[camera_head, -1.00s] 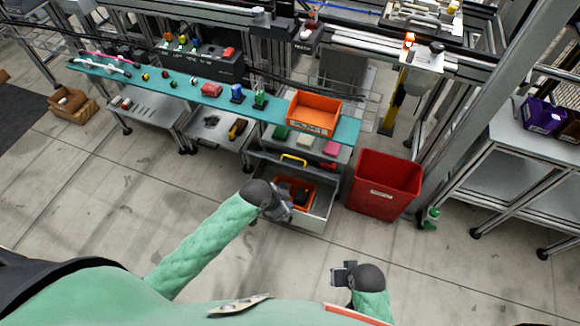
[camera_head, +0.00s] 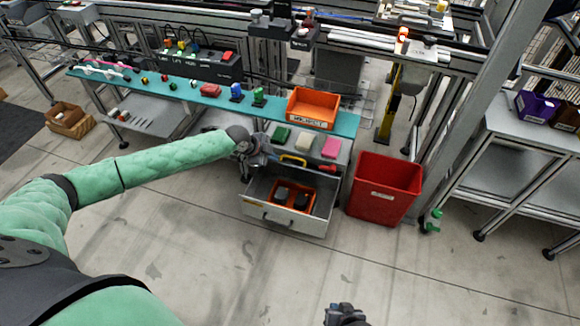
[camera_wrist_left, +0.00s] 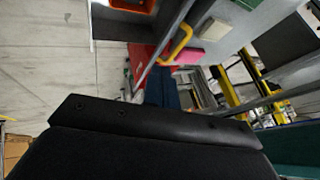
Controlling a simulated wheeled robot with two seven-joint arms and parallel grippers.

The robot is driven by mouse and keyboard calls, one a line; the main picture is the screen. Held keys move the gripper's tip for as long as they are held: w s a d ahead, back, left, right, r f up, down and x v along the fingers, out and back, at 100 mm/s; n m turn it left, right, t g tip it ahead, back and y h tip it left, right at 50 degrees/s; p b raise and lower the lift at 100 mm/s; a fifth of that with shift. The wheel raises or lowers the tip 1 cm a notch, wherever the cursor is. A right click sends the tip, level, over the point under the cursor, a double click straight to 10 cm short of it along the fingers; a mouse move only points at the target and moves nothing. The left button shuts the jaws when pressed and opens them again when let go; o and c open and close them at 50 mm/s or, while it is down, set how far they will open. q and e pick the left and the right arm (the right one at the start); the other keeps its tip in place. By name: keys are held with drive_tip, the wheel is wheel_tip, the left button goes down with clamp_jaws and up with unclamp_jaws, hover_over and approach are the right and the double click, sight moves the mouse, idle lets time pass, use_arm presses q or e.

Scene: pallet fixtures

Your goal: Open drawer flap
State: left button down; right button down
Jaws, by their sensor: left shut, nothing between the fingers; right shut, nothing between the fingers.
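The grey drawer (camera_head: 282,218) under the bench stands pulled out, with a dark handle on its front and an orange bin (camera_head: 296,184) holding dark items inside. Above it a yellow handle (camera_head: 292,159) sits at the front of the compartment that looks like the flap. The yellow handle (camera_wrist_left: 180,42) also shows in the left wrist view. My left gripper (camera_head: 262,154) is shut and empty, just left of the yellow handle and above the drawer's back left side; I cannot tell whether it touches anything. My right gripper (camera_head: 346,314) is shut and empty, at the bottom edge over the floor.
Green, white and pink blocks (camera_head: 331,147) lie behind the yellow handle. An orange bin (camera_head: 313,106) stands on the teal bench top (camera_head: 347,124). A red bin (camera_head: 385,190) stands right of the drawer. The floor in front is clear.

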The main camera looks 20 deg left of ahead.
use_arm(q)
drive_tip(key=w+f, duration=0.2)
drive_tip(key=w+d+f, duration=0.1)
drive_tip(key=w+f, duration=0.1)
drive_tip(key=w+d+f, duration=0.1)
drive_tip(key=w+f, duration=0.1)
drive_tip(key=f, duration=0.1)
drive_tip(key=shift+w, duration=0.1)
use_arm(e)
drive_tip(key=shift+s+r, duration=0.3)
drive_tip(key=shift+s, duration=0.15)
